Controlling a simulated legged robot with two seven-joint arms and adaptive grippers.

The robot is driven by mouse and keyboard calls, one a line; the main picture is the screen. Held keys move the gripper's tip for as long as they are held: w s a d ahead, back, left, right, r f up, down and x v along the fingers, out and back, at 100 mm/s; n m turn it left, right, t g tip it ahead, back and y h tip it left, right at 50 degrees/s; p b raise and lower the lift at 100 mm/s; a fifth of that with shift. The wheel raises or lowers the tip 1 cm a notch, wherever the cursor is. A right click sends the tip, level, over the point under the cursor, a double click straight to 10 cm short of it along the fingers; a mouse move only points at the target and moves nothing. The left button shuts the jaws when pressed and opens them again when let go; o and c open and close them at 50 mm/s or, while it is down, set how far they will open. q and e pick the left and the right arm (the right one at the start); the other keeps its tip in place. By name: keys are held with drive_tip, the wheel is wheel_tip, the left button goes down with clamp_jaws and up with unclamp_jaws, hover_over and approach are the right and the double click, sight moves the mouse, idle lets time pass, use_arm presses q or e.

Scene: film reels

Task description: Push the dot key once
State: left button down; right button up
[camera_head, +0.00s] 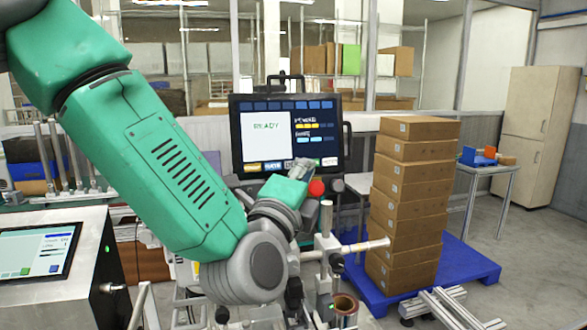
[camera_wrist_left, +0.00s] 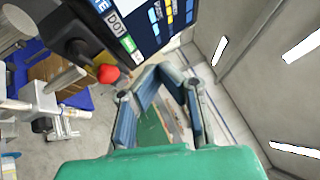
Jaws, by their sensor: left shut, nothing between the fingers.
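The control panel (camera_head: 237,140) is a dark screen unit showing READY, with a row of coloured keys along its lower edge. The grey dot key (camera_head: 289,164) is in that row, right of a blue key, partly behind my gripper. In the left wrist view the dot key (camera_wrist_left: 113,22) reads DOT at the top left. My left gripper (camera_head: 308,166) is just in front of the panel's lower edge. In the wrist view the left gripper (camera_wrist_left: 157,68) is shut and empty, its tips apart from the dot key in the picture. My right gripper is not in view.
A red round button (camera_head: 317,187) sits below the panel, close to my gripper. Stacked cartons (camera_head: 410,190) stand on a blue pallet (camera_head: 465,262) to the right. A second screen (camera_head: 38,252) is at the lower left. Metal posts and a reel stand below the panel.

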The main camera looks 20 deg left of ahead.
sight(303, 156)
use_arm(q)
drive_tip(key=shift+w+a+f, duration=0.15)
drive_tip(key=shift+w+a, duration=0.25)
drive_tip(key=shift+w, duration=0.35)
drive_tip(key=shift+w+a+f, duration=0.15)
drive_tip(key=shift+w+a, duration=0.2)
drive_tip(key=shift+w, duration=0.4)
drive_tip(key=shift+w+a+f, duration=0.15)
drive_tip(key=shift+w+a, duration=0.25)
drive_tip(key=shift+w, duration=0.35)
drive_tip(key=shift+a+f, duration=0.1)
drive_tip(key=shift+a, duration=0.35)
drive_tip(key=shift+d, duration=0.3)
drive_tip(key=shift+a, duration=0.2)
drive_tip(key=shift+w+a, duration=0.35)
drive_tip(key=shift+w, duration=0.2)
drive_tip(key=shift+d, duration=0.1)
drive_tip(key=shift+s+d, duration=0.35)
drive_tip(key=shift+s, duration=0.3)
